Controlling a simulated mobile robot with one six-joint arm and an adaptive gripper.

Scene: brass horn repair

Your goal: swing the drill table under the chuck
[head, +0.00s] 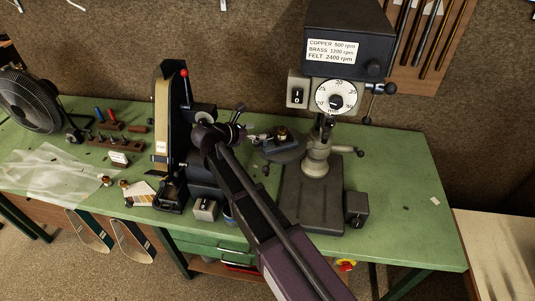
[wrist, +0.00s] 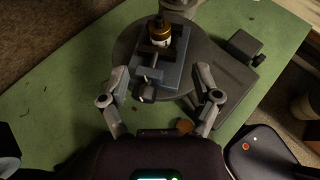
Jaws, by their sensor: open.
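The round grey drill table (head: 283,154) is swung out to the left of the drill press column (head: 317,158), not under the chuck (head: 327,122). In the wrist view the table (wrist: 124,48) carries a blue-grey vise (wrist: 174,72) with a brass-coloured, labelled piece (wrist: 160,32) at its far end. My gripper (head: 250,129) is at the table's left side. In the wrist view my gripper (wrist: 162,76) is open, with one finger on each side of the vise's near end (wrist: 146,92). Whether the fingers touch it I cannot tell.
The press head (head: 348,45) with its speed label and dial overhangs the base plate (head: 311,195). A belt sander (head: 172,120) stands close left of my gripper. A fan (head: 30,103) and plastic sheet (head: 55,175) lie farther left. The green bench (head: 410,200) is mostly clear at right.

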